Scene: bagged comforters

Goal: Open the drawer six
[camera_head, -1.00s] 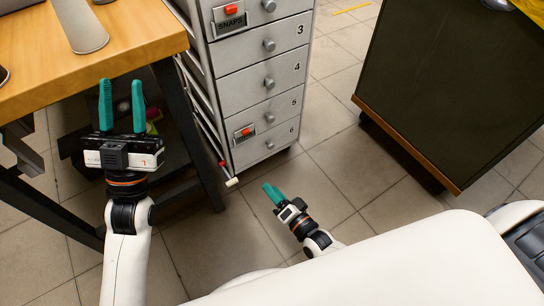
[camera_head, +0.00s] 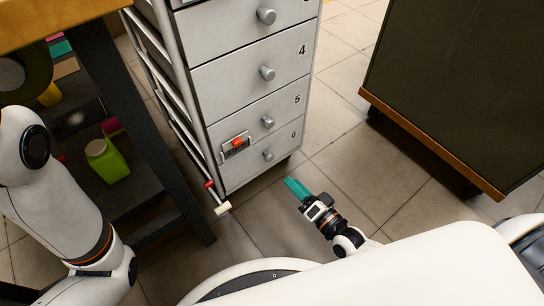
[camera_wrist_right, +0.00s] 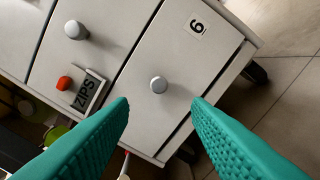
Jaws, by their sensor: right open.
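Drawer six (camera_head: 262,158) is the lowest drawer of a light grey cabinet and looks shut in the head view. Its round knob (camera_head: 268,155) shows right of its middle. In the right wrist view, drawer six (camera_wrist_right: 180,75) carries a "6" label, and its knob (camera_wrist_right: 158,85) lies ahead, between the lines of the fingers and beyond their tips. My right gripper (camera_head: 297,187) has teal fingers, low in front of the cabinet and apart from the knob. It is open and empty in the wrist view (camera_wrist_right: 160,103). My left gripper is out of view; only its arm shows.
Drawer five (camera_head: 250,120) is just above, with a "ZIPS" tag (camera_wrist_right: 88,92). A wooden table with a black leg (camera_head: 135,120) stands left of the cabinet. A dark wood-edged panel (camera_head: 440,90) stands at right. Tiled floor (camera_head: 345,165) is free between them.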

